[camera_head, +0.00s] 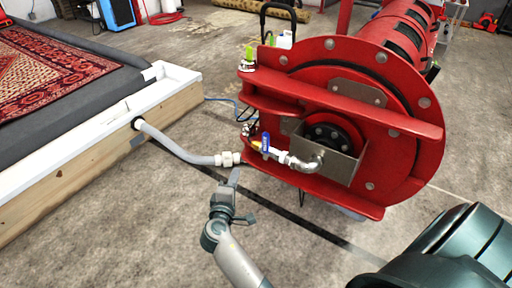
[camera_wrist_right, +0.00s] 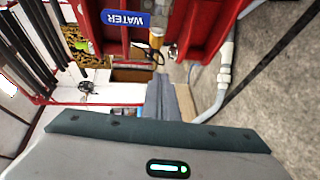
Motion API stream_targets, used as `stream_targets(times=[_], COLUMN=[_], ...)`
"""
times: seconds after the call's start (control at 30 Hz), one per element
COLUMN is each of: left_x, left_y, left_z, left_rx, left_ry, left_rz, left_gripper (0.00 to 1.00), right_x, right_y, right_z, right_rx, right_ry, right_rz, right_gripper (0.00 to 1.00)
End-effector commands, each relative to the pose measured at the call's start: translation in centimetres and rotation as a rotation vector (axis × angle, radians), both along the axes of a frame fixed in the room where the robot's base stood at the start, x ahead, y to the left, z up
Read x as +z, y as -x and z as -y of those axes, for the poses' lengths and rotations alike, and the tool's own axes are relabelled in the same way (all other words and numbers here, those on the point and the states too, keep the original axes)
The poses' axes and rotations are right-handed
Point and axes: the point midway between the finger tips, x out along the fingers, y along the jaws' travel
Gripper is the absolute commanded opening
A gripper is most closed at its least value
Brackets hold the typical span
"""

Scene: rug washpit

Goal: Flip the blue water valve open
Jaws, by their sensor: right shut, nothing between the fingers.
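The blue water valve handle (camera_head: 265,143) is on the pipe at the front of the red drum machine (camera_head: 400,151). In the head view it stands upright, across the line of the pipe. The wrist view shows the handle (camera_wrist_right: 125,18) near the top, with "WATER" upside down on it. My right gripper (camera_head: 235,176) is just below and left of the valve, in front of the hose fitting. Its fingers (camera_wrist_right: 164,98) are shut and empty, apart from the handle. My left gripper is not in view.
A grey hose (camera_head: 178,146) runs from the white-topped wooden pit edge (camera_head: 95,137) to the white fitting (camera_head: 227,159) left of the valve. A metal elbow (camera_head: 305,163) is to its right. A patterned rug (camera_head: 45,70) lies in the pit. Concrete floor is open in front.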

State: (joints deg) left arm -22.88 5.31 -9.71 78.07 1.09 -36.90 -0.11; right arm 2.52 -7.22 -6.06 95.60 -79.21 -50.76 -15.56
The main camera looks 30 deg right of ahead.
Motion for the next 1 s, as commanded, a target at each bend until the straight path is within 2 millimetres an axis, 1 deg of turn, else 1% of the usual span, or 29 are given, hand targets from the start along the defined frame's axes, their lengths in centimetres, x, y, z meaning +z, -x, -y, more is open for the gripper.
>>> stream_targets(times=[0.03, 0.1, 0.2, 0.23, 0.33, 0.73, 0.87, 1.0], left_x=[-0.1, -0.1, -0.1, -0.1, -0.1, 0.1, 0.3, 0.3], left_y=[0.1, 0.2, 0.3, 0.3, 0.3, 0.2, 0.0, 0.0], left_z=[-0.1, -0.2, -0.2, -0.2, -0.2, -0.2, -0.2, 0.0], left_rx=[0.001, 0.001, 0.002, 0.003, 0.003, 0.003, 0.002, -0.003], left_ry=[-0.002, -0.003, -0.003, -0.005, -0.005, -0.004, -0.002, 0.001], left_rz=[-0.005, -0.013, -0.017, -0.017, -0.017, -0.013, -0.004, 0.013], left_gripper=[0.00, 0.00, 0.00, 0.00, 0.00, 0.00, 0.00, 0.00], right_x=[2.1, 4.2, 5.9, 6.1, 6.4, 6.4, 6.4, 6.5], right_y=[-0.2, -0.2, -0.1, -0.1, -0.1, -0.4, -1.1, -2.2], right_z=[0.5, 1.0, 1.3, 1.4, 1.5, 1.7, 2.4, 3.8], right_rx=[-0.029, -0.060, -0.086, -0.090, -0.095, -0.092, -0.092, -0.093], right_ry=[0.041, 0.085, 0.121, 0.126, 0.133, 0.132, 0.132, 0.133], right_rz=[0.025, 0.044, 0.060, 0.061, 0.065, 0.063, 0.064, 0.064], right_gripper=[0.00, 0.00, 0.00, 0.00, 0.00, 0.00, 0.00, 0.00])
